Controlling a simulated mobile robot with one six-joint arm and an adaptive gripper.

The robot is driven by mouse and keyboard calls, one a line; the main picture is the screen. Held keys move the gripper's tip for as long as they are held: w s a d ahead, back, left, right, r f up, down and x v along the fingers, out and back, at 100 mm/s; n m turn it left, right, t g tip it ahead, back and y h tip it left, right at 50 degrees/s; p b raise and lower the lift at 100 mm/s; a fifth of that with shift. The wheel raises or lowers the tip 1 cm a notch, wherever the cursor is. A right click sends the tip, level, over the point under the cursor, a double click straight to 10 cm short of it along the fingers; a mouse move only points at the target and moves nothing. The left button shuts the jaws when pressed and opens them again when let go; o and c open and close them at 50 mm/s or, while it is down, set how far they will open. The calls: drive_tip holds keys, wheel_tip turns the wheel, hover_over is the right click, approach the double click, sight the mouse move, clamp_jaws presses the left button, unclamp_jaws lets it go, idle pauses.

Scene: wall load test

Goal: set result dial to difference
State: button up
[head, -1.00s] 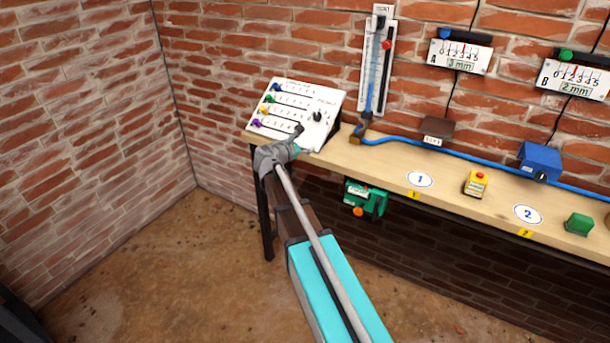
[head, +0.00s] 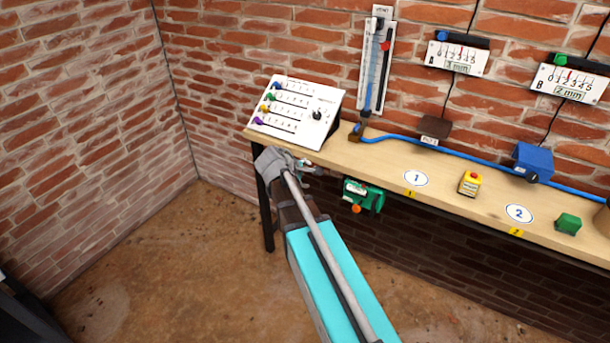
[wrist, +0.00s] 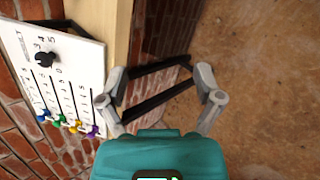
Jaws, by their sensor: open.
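The result dial (head: 317,114) is a black knob on the right part of a white sloped panel (head: 328,98) at the bench's left end. In the wrist view the dial (wrist: 45,59) shows at the left, with numbers around it; its exact setting is too small to read. Coloured slider knobs line the panel's other side. My gripper (head: 313,168) is in front of the bench's front edge, below and apart from the panel. In the wrist view my gripper (wrist: 158,88) is open and empty, its fingers over the bench underside and floor, to the right of the dial.
Gauge A (head: 457,57) reads 3 mm and gauge B (head: 570,82) appears to read 2 mm. A green device (head: 363,196) hangs at the bench front, right of my gripper. A yellow box with a red button (head: 470,184) stands on the bench.

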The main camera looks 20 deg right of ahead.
drive_tip(key=shift+s+a+f+m+g+y, duration=0.15)
drive_tip(key=shift+s+a+m+g+y, duration=0.25)
drive_tip(key=shift+s+m, duration=0.3)
drive_tip(key=s+a+m+g+y+p, duration=0.3)
drive_tip(key=s+a+m+y+p, duration=0.2)
drive_tip(key=s+a, duration=0.7)
drive_tip(key=s+m+y, duration=0.2)
drive_tip(key=s+m, duration=0.1)
drive_tip(key=shift+a+m+y, duration=0.15)
drive_tip(key=shift+m+y, duration=0.15)
drive_tip(key=shift+m, duration=0.1)
drive_tip(key=shift+s, duration=0.1)
idle(0.5)
